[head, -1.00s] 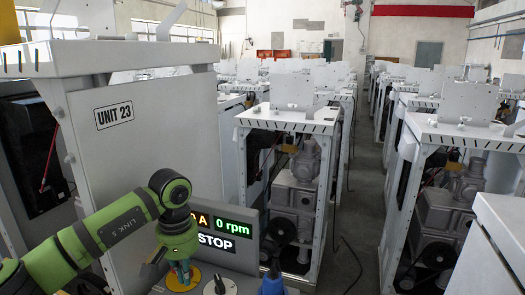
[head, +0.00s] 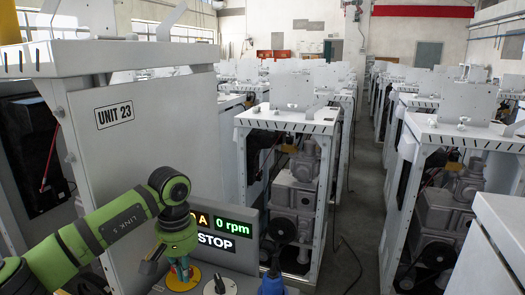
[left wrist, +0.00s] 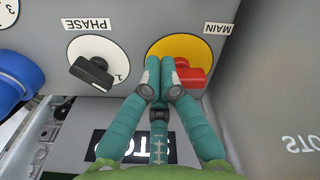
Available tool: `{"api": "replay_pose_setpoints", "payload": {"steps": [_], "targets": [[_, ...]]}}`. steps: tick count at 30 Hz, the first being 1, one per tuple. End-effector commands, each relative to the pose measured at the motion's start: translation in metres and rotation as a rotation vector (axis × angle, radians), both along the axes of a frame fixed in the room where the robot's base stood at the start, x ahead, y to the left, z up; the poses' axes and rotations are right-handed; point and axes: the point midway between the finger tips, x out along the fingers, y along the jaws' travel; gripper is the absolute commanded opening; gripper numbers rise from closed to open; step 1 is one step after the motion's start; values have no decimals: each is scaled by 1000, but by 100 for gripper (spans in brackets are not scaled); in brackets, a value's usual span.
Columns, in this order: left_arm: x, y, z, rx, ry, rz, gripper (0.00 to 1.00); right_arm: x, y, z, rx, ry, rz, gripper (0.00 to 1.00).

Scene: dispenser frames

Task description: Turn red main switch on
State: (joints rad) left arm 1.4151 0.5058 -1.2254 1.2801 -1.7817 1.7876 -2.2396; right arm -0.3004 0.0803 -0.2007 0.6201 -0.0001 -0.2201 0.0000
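The red main switch (left wrist: 196,82) sits on a yellow disc (left wrist: 180,45) beside the MAIN label in the left wrist view. In the head view the yellow disc (head: 175,287) shows beneath my left gripper (head: 181,270), and the red knob is mostly hidden there. My left gripper (left wrist: 160,74) has its teal fingertips close together, shut, in front of the disc and against or just beside the red knob. The fingers cover part of the knob, and contact is hard to tell. My right gripper is not in view.
The phase switch (left wrist: 92,72), a black knob on a white disc, is beside the main switch. A blue connector (head: 271,284) stands further right in the head view. The display (head: 236,227) reads 0 rpm and STOP. The UNIT 23 cabinet (head: 150,150) rises behind my arm.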

Motion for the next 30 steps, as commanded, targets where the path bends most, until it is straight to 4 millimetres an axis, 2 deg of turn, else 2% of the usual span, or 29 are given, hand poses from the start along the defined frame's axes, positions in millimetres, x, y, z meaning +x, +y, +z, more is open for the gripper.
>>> {"api": "replay_pose_setpoints", "payload": {"steps": [12, 21, 26, 30], "targets": [[0, 2, 1, 0, -5, 2, 0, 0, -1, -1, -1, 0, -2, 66], [-7, -1, 1, 1, -4, 2, 0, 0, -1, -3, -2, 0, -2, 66], [-7, -1, 12, 1, -4, 2, 0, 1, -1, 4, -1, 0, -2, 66], [-8, -1, 30, 1, -3, 2, 0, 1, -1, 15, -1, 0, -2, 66]]}}
